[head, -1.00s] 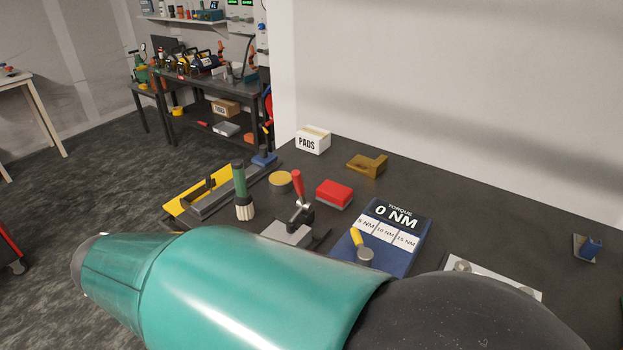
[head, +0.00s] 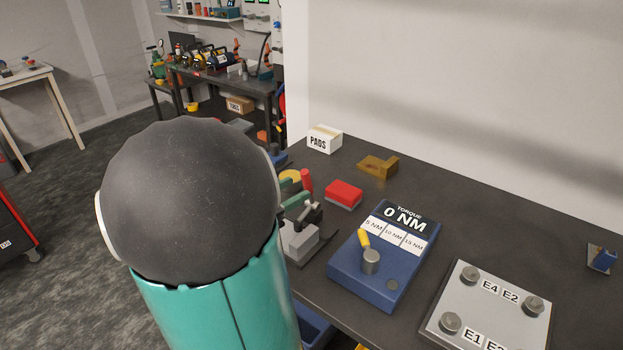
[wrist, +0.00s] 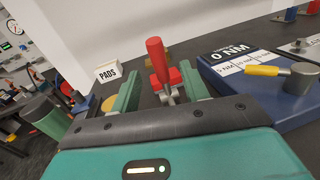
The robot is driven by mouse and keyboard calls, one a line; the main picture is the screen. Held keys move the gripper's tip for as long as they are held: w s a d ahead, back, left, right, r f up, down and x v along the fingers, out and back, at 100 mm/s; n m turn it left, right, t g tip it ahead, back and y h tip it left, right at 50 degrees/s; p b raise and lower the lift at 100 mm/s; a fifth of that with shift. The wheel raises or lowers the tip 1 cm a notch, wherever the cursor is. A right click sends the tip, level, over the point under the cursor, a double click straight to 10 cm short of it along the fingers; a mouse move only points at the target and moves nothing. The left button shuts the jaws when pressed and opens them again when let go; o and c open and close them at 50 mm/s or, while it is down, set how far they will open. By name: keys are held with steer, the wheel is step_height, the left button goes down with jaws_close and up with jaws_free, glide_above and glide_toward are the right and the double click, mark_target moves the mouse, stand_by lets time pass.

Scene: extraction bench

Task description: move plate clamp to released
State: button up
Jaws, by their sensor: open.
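The plate clamp (head: 300,240) is a toggle clamp with a grey base and a red handle (head: 307,181) on a metal lever, on the dark bench. The red handle stands nearly upright. In the wrist view the handle (wrist: 155,55) shows between the two green fingers of my gripper (wrist: 161,85), with gaps on both sides. The fingers are apart. In the head view my gripper (head: 297,193) is beside the handle, and my arm hides part of the clamp and its surroundings. I cannot tell whether a finger touches the lever.
A blue torque box (head: 385,255) with a yellow-handled knob is right of the clamp. A red-topped block (head: 343,194), a brown block (head: 378,166) and a PADS box (head: 324,140) are behind. A grey plate with knobs (head: 490,315) is at front right.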

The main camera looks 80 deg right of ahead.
steer(key=x, duration=0.7)
steer(key=shift+c, duration=0.3)
jaws_close()
